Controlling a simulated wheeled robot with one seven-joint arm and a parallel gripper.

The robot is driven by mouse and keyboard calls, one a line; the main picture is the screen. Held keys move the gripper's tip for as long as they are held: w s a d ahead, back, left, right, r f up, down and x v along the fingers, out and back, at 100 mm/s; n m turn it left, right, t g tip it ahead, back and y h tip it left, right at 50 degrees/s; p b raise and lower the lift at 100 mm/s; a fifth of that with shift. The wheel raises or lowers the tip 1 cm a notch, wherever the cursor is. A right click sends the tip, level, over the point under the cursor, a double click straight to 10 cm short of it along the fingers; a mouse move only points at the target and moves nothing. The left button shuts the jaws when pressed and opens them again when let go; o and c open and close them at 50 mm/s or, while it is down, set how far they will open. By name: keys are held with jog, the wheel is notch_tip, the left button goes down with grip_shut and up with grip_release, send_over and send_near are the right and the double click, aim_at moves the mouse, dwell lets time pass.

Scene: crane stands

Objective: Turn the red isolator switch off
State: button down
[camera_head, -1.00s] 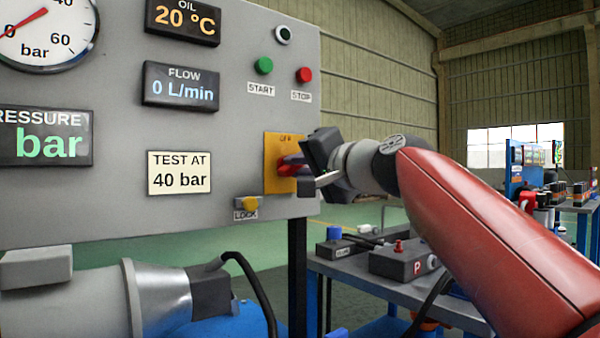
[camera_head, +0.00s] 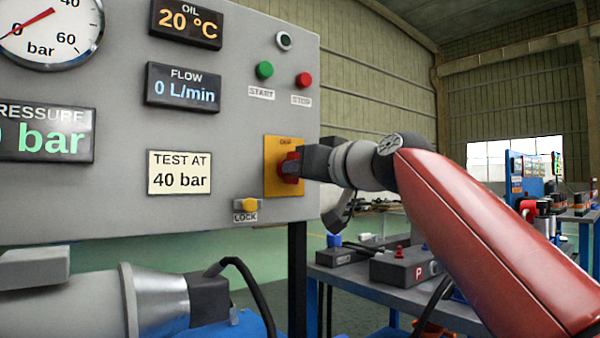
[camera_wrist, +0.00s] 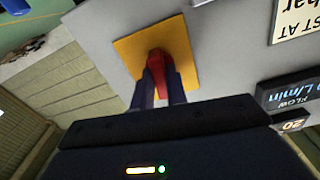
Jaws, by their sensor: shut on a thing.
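The red isolator switch (camera_head: 290,168) sits on a yellow plate (camera_head: 270,186) at the right edge of the grey panel. The plate has a small label at its top that seems to read OFF. My gripper (camera_head: 298,164) is at the switch, its dark body just right of the plate. In the wrist view, the red handle (camera_wrist: 160,66) stands between the two fingers of my gripper (camera_wrist: 161,82), and they are shut on it. The fingertips are partly hidden in the head view. The handle's exact angle is hard to tell.
A yellow lock tab (camera_head: 246,205) sits below left of the plate. Green start (camera_head: 264,70) and red stop (camera_head: 304,80) buttons are above it. A bench (camera_head: 400,290) with small boxes stands behind, below my arm.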

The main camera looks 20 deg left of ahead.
jog(key=shift+f+n, duration=0.1)
jog(key=shift+n, duration=0.8)
jog(key=c, duration=1.4)
grip_release()
jog(key=b+v, duration=0.3)
jog(key=v, duration=0.5)
jog(key=shift+a, duration=0.1)
